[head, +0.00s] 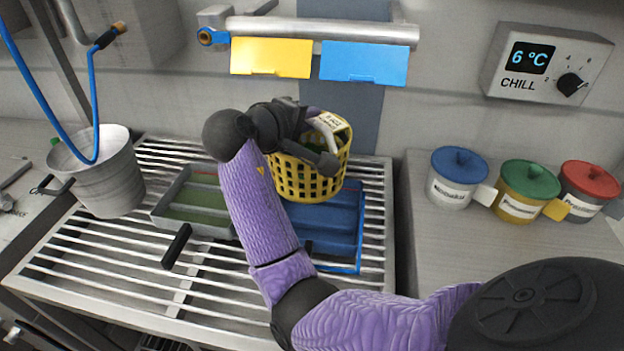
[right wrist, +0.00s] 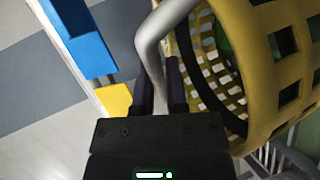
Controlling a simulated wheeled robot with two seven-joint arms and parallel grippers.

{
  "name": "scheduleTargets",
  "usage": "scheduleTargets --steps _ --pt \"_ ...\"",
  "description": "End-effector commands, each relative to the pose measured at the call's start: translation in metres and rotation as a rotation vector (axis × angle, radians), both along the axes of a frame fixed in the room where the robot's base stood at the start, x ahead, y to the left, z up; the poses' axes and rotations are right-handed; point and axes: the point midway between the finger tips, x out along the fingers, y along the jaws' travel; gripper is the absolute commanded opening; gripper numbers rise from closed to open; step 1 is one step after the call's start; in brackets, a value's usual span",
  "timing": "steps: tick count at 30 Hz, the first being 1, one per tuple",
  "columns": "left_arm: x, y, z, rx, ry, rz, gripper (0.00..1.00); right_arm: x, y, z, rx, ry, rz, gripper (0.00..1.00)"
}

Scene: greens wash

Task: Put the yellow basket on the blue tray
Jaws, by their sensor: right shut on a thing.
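The yellow basket (head: 312,178) is in the middle of the head view, upright, over the back part of the blue tray (head: 333,228). I cannot tell whether it touches the tray. Something green shows inside it, and a pale label sits at its rim. My right gripper (head: 318,140) is at the basket's top, partly hidden by its own wrist. In the right wrist view, the right gripper (right wrist: 162,95) is shut on the basket's grey handle, with the basket (right wrist: 262,75) at the right. My right arm hides part of the tray. My left gripper is not in view.
A grey-green tray (head: 190,205) lies left of the blue tray on the slatted rack (head: 110,255). A metal bucket (head: 97,175) stands at the left. Lidded pots (head: 525,190) stand on the right counter. Yellow and blue plates (head: 364,63) hang from a rail behind.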

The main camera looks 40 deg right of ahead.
Motion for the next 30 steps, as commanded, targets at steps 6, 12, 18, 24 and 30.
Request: scheduleTargets --steps 6,12,18,24,30 --pt "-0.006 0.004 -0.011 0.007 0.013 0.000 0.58 0.006 -0.029 -0.016 -0.001 -0.002 -0.039 0.00" --pt "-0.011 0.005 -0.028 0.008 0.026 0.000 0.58 0.006 -0.031 -0.055 -0.002 0.004 -0.041 0.00" --pt "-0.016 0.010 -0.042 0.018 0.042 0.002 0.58 0.006 -0.031 -0.092 -0.002 0.004 -0.040 0.00" --pt "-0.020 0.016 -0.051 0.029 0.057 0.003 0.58 0.006 -0.030 -0.116 -0.003 -0.001 -0.040 0.00" --pt "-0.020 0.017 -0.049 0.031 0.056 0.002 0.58 0.006 -0.030 -0.115 -0.003 -0.001 -0.040 0.00"
